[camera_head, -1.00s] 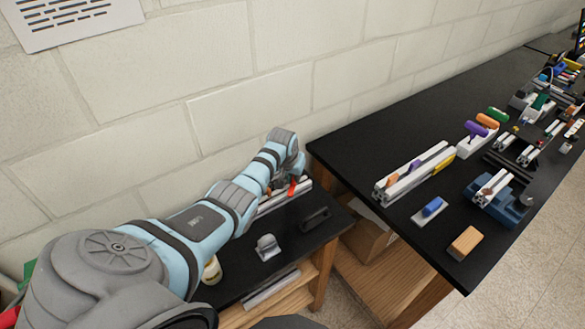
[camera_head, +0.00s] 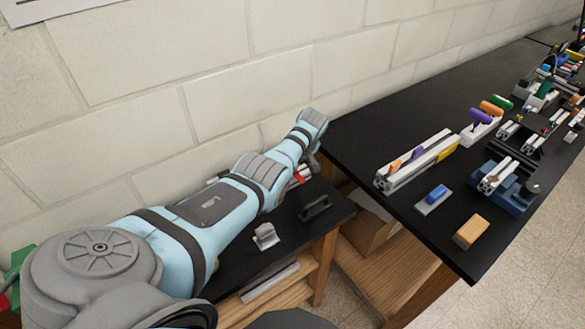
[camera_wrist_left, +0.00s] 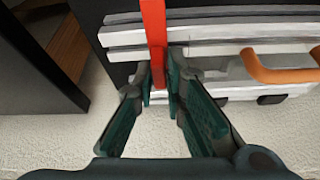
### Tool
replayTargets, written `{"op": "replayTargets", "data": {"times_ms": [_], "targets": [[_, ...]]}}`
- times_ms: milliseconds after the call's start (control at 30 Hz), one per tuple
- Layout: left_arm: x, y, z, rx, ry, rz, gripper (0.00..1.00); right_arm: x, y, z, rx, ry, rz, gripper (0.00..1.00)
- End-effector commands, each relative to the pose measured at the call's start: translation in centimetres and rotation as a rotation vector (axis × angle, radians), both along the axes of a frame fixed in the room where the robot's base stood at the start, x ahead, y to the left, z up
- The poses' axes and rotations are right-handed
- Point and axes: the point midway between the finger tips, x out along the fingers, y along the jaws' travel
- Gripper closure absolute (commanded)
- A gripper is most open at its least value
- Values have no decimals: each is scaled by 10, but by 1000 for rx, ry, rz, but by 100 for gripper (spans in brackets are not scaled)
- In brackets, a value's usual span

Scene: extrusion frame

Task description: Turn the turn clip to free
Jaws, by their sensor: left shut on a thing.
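A red bar-shaped piece (camera_wrist_left: 154,30), which looks like the turn clip, crosses the pale aluminium rail (camera_wrist_left: 210,35) in the left wrist view. My left gripper (camera_wrist_left: 160,82) is shut on its lower end, with one finger on each side. In the head view my left arm reaches to the rail on the smaller black bench, and only a bit of the red piece (camera_head: 301,174) shows beside the wrist. The fingertips are mostly hidden there. An orange handle (camera_wrist_left: 280,72) sits on the rail to the right of the red piece. My right gripper is not seen.
The smaller bench (camera_head: 290,235) also holds a black handle (camera_head: 315,208) and a grey bracket (camera_head: 265,236). A larger black table (camera_head: 390,130) on the right carries rails, blocks and fixtures. A block wall stands close behind my left arm.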

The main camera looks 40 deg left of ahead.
Motion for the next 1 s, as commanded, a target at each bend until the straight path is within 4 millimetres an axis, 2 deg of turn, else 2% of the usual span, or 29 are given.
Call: {"op": "replayTargets", "data": {"times_ms": [33,200,733,767,833,867,1000], "targets": [[3,0,-1,0,-10,18,100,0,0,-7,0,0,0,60],[3,-1,0,0,-10,72,100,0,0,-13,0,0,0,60],[3,-1,3,-2,-10,98,100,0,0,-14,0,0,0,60],[3,-1,3,-2,-10,98,85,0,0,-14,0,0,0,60],[3,-1,3,-1,-9,97,73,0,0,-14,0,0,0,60],[3,-1,2,-1,-8,97,70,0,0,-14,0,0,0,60],[1,0,1,-1,-5,99,70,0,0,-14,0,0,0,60]]}}
